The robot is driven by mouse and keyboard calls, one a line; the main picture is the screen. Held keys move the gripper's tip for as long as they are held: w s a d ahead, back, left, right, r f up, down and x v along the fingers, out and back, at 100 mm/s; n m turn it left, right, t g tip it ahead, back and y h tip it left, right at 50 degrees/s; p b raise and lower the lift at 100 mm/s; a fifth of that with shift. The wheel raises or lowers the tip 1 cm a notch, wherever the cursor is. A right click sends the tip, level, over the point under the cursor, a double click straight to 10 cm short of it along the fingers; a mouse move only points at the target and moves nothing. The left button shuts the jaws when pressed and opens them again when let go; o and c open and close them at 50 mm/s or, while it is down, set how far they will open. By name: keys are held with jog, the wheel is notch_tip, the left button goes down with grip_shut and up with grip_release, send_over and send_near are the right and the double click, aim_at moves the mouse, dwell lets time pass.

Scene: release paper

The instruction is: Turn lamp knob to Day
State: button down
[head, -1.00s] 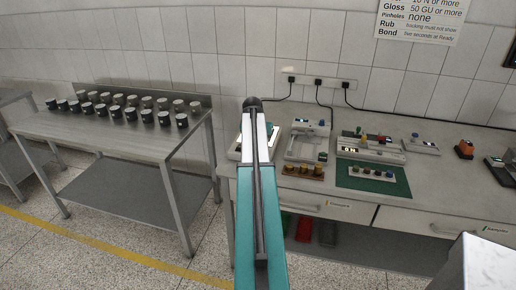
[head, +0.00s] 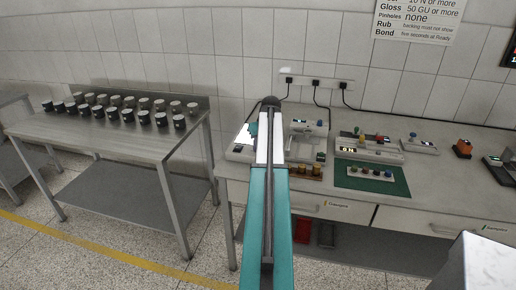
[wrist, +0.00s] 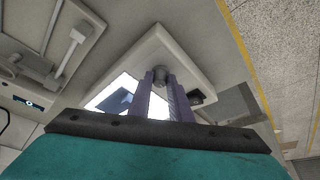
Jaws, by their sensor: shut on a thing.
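The lamp unit (head: 237,153) is a pale box with a bright lit panel, on the left end of the bench and partly behind my arm in the head view. In the wrist view its pale housing (wrist: 190,52) and white lit panel (wrist: 103,95) show, with a dark blue patch on the panel. A small round grey knob (wrist: 160,74) stands on the housing. My gripper (wrist: 160,83) has its two purple-grey fingers closed on the knob from both sides. I cannot read the knob's setting or labels. My arm hides the gripper in the head view.
Right of the lamp on the bench are a pale device (head: 306,140), a brown rack (head: 305,172), a green mat (head: 373,180) with small coloured-topped pots, and a lit-display instrument (head: 367,150). Left is a metal table (head: 80,135) with several dark pots.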

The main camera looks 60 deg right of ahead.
jog(key=shift+s+d+n, duration=0.2)
jog(key=shift+d+n, duration=0.05)
jog(key=shift+n, duration=0.25)
jog(key=shift+y, duration=0.3)
jog(key=c, duration=1.6)
grip_release()
jog(key=shift+c, duration=0.2)
jog(key=shift+w, duration=0.1)
jog(key=shift+a, duration=0.1)
jog(key=b+v, duration=0.2)
jog(key=v, duration=1.1)
jog(key=shift+s+r+b, duration=0.3)
jog(key=shift+b, duration=0.05)
jog(key=shift+a, duration=0.1)
